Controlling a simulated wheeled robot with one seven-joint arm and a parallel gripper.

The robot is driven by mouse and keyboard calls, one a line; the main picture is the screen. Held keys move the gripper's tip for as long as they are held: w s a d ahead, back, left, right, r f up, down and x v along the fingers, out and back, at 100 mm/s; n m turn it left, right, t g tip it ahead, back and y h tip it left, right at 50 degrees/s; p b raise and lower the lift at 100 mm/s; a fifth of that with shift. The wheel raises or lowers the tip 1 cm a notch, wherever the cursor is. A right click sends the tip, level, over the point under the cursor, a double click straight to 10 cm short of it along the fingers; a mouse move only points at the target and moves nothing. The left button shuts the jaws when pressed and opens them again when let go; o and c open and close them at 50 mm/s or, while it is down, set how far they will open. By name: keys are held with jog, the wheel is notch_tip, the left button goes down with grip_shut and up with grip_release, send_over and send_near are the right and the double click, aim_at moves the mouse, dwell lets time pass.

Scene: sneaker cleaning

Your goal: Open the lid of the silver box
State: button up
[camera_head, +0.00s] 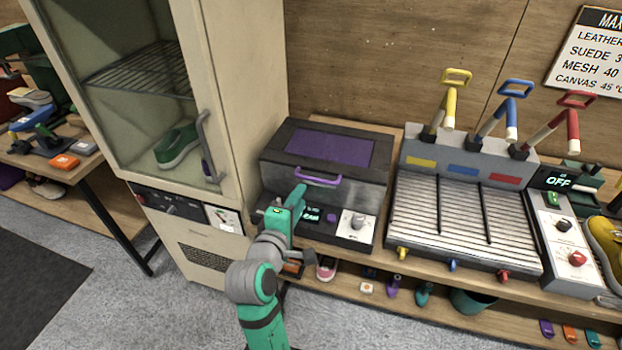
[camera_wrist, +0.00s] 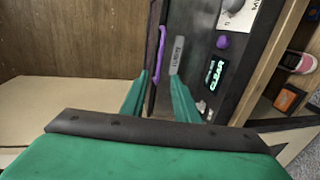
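The silver box (camera_head: 335,212) stands on the wooden bench, with a dark lid (camera_head: 288,137) that has a purple panel (camera_head: 330,148). The lid looks closed. A purple handle (camera_head: 318,181) runs along its front edge and shows in the wrist view (camera_wrist: 161,52). My gripper (camera_head: 299,190) is at the box's front, by the left end of the handle. In the wrist view my gripper (camera_wrist: 159,92) has its two green fingers apart, with the lid's front edge seen between them and the handle just beyond the tips. Nothing is held.
A tall cream cabinet (camera_head: 243,90) with a green shoe inside stands close on the left. A ribbed silver station (camera_head: 465,220) with yellow, blue and red levers stands to the right. The box front carries a lit display (camera_wrist: 214,75) and a knob (camera_head: 358,221). Wooden wall behind.

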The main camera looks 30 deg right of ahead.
aim_at(311, 179)
jog(key=x, duration=1)
jog(key=shift+w+d, duration=0.2)
jog(key=shift+w, duration=0.05)
jog(key=shift+d, duration=0.2)
jog(key=shift+f, duration=0.1)
grip_shut()
